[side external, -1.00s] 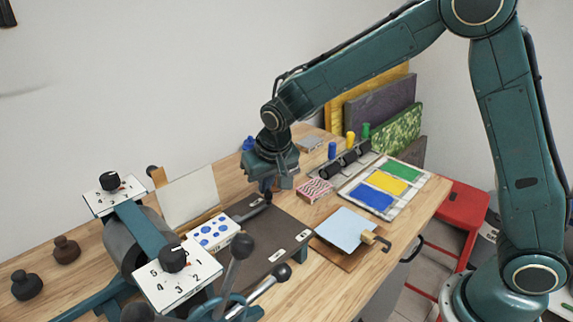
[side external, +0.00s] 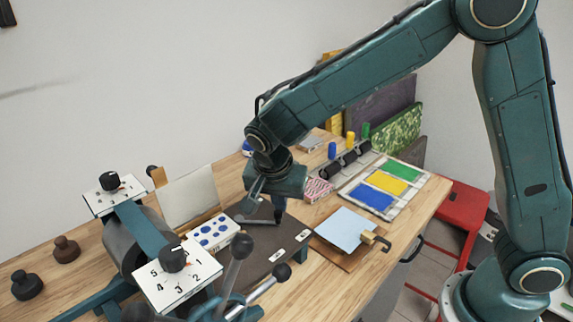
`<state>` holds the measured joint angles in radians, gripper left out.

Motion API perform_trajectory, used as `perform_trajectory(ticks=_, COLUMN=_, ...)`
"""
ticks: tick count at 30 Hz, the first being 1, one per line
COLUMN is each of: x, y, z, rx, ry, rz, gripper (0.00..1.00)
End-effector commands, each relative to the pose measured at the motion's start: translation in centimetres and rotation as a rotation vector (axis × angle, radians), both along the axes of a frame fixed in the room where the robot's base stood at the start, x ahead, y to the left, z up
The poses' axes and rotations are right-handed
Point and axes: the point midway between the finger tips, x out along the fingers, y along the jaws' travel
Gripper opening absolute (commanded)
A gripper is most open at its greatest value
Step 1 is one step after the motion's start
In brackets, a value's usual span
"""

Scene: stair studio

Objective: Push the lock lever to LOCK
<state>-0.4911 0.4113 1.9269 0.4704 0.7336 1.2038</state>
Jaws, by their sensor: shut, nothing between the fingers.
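The lock lever (side external: 257,222) is a thin grey bar lying across the dark plate (side external: 262,246), pivoting near the plate's left side. Its free end points right, to my gripper. My gripper (side external: 279,219) is shut and empty, pointing down over the plate. Its fingertips are at the lever's free end and look to touch it, though the exact contact is hard to tell. Two small white labels, one near the front (side external: 279,255) and one at the right (side external: 304,235), sit on the plate; their marks are too small to read.
A white box with blue dots (side external: 213,232) stands left of the plate. Black-knobbed levers (side external: 241,246) rise in front. A light blue sheet on a wooden board (side external: 347,228) lies to the right, and a tray of coloured pads (side external: 386,186) lies behind it.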

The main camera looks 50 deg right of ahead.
Motion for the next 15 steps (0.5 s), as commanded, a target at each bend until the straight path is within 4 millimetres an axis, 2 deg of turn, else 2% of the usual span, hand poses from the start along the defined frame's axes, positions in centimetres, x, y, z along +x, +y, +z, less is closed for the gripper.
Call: perform_trajectory(ticks=15, x=-2.5, y=3.6, z=0.0, rx=0.000, ry=0.000, rz=-0.481, gripper=0.00)
